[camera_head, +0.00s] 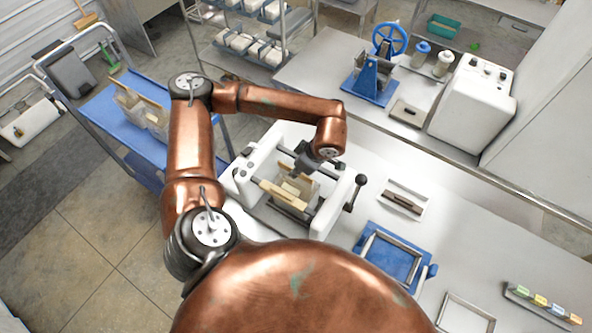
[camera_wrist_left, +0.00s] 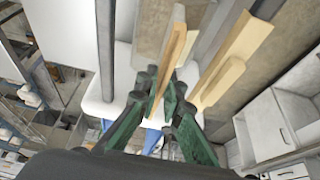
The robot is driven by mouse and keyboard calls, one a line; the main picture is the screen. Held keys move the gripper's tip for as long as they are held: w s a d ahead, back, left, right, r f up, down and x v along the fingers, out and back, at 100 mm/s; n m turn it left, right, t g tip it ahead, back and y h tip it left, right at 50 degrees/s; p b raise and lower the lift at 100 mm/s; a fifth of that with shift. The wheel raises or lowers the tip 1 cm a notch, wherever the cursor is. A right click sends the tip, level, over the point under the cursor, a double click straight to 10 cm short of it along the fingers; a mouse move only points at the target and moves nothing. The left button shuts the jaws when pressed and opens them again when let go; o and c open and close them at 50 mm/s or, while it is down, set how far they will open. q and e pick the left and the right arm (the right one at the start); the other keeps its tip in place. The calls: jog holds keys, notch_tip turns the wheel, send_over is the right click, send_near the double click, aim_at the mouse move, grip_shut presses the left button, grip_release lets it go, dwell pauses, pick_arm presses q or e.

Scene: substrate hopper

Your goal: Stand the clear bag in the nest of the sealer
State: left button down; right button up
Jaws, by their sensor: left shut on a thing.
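The sealer (camera_head: 246,170) is a white bench machine with two side blocks, dark bars and a tan bar across its middle. My left gripper (camera_head: 300,167) reaches down over it between the side blocks. It is shut on the clear bag (camera_head: 290,187), which shows as a tan, see-through shape among the bars. In the left wrist view, the green fingers (camera_wrist_left: 165,88) close at a tan strip (camera_wrist_left: 176,55). The nest is largely hidden by the gripper and bars, so I cannot tell whether the bag touches its floor. My right gripper is out of view.
A blue cart (camera_head: 100,113) with more tan-topped bags stands at the left. A black-knobbed lever (camera_head: 357,186) rises at the sealer's right. A blue tray (camera_head: 393,258) and a small white tray (camera_head: 404,201) lie right of it.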

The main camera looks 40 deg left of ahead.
pick_arm(q)
jog(key=c, duration=2)
grip_release()
jog(key=v, duration=1.2)
